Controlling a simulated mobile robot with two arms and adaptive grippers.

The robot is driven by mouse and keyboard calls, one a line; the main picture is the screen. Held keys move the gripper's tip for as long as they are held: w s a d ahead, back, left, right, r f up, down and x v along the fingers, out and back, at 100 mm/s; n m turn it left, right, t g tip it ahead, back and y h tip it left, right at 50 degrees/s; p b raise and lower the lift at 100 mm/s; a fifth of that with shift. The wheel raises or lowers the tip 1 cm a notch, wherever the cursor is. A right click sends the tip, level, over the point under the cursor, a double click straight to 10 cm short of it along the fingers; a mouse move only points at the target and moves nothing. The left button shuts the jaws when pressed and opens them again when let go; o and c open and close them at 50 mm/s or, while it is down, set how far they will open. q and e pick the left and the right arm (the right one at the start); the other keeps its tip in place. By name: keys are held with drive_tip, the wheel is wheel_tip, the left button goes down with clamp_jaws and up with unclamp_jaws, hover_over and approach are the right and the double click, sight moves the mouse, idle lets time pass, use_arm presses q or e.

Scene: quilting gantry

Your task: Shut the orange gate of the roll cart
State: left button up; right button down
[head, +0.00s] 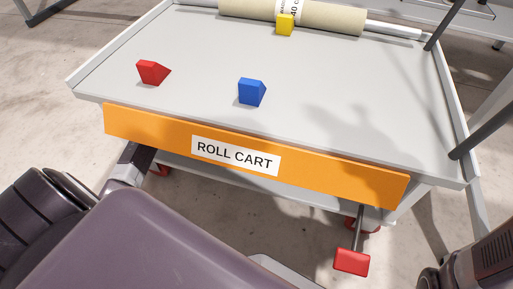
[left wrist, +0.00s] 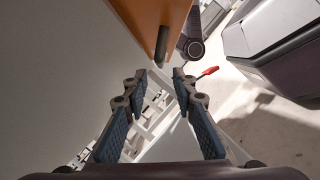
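The orange gate (head: 330,172) of the roll cart carries a "ROLL CART" label and hangs down along the cart's front edge, below the grey deck (head: 330,95). In the left wrist view the orange gate (left wrist: 152,18) is at the top, with a short dark peg (left wrist: 161,43) at its lower corner. My left gripper (left wrist: 162,76) is open and empty there, its fingertips below the peg and apart from it in the picture. In the head view my left arm reaches in at the gate's left end, with the gripper itself hidden. My right gripper is not in view.
On the deck lie a red block (head: 152,72), a blue block (head: 251,92), a yellow block (head: 285,25) and a beige roll (head: 335,17) at the back. A red pedal (head: 351,262) sticks out below the gate's right half. Dark posts stand at the right.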

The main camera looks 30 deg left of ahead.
sight(254, 153)
use_arm(q)
drive_tip(key=b+x, duration=0.2)
drive_tip(key=x, duration=0.4)
drive_tip(key=shift+s+d, duration=0.1)
drive_tip(key=shift+d, duration=0.05)
drive_tip(key=shift+d+r, duration=0.2)
drive_tip(key=shift+d, duration=0.45)
clamp_jaws()
